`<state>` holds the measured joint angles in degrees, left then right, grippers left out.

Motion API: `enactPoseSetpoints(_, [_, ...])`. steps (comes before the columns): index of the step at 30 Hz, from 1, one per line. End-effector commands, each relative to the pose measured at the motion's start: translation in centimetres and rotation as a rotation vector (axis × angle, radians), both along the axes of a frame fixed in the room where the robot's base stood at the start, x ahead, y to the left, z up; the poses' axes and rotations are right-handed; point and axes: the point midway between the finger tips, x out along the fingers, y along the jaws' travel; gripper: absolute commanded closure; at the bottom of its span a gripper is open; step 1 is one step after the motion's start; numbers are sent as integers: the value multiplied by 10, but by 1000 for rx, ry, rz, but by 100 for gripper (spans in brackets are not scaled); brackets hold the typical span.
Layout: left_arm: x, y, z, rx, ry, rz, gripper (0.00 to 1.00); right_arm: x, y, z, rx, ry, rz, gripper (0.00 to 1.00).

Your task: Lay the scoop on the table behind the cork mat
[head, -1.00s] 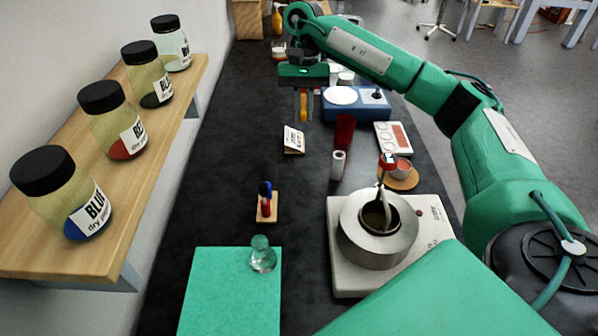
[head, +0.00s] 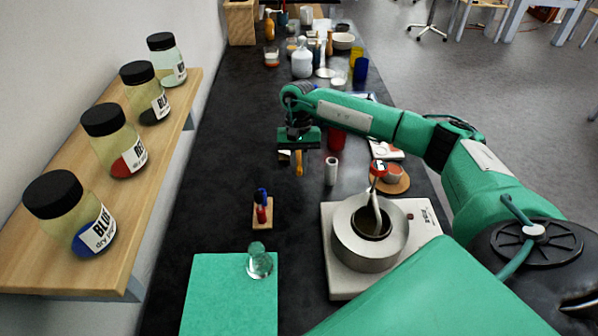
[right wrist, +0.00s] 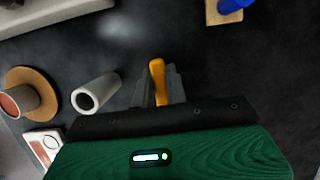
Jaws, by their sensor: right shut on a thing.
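My right gripper (head: 297,155) hangs over the dark table near its middle, jaws pointing down. It is shut on the scoop, an orange-yellow piece (head: 299,168) showing below the jaws. In the right wrist view the scoop (right wrist: 157,76) sticks out between the fingers (right wrist: 160,92); the rest of it is hidden. The round cork mat (head: 402,190) lies to the right of the gripper, with a terracotta cup (head: 393,173) on it. The mat (right wrist: 50,82) also shows at the left of the right wrist view. My left gripper is not in view.
A white roll (head: 331,171) and dark red cylinder (head: 337,139) stand between gripper and mat. A hotplate (head: 334,283) with a metal pot (head: 370,258) is nearer. A small wooden stand (head: 263,222) and green mat (head: 225,305) are front left. The table's left middle is clear.

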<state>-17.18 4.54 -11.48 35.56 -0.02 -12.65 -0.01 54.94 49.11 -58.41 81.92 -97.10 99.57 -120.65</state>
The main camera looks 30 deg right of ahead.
Motion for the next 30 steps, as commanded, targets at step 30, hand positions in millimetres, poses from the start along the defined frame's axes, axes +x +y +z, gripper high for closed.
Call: enactPoseSetpoints(30, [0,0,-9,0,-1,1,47,0,0,-48,0,0,0,100])
